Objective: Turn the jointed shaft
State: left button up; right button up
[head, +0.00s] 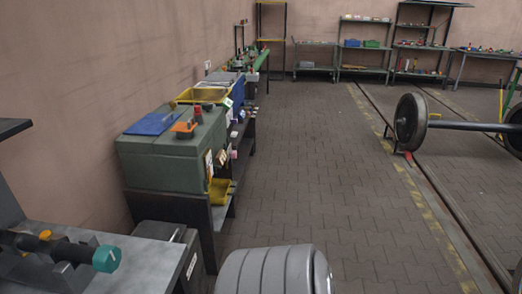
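A dark shaft with an orange part and a teal end piece (106,258) lies across dark supports on a grey bench at the lower left. It looks like the jointed shaft (62,247), but its joint is not clear from here. Its left end is cut off by the picture edge. Neither of my grippers is in view.
The grey bench top (150,262) is at the lower left. A green cabinet (165,155) on a dark stand is beyond it, along the wall. Wheels on an axle (460,125) stand at the right. The paved floor (310,150) between is clear.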

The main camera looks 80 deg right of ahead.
aim_at(50, 247)
jog(key=z, duration=1.35)
jog(key=i+l+u, duration=0.1)
jog(key=l, duration=0.2)
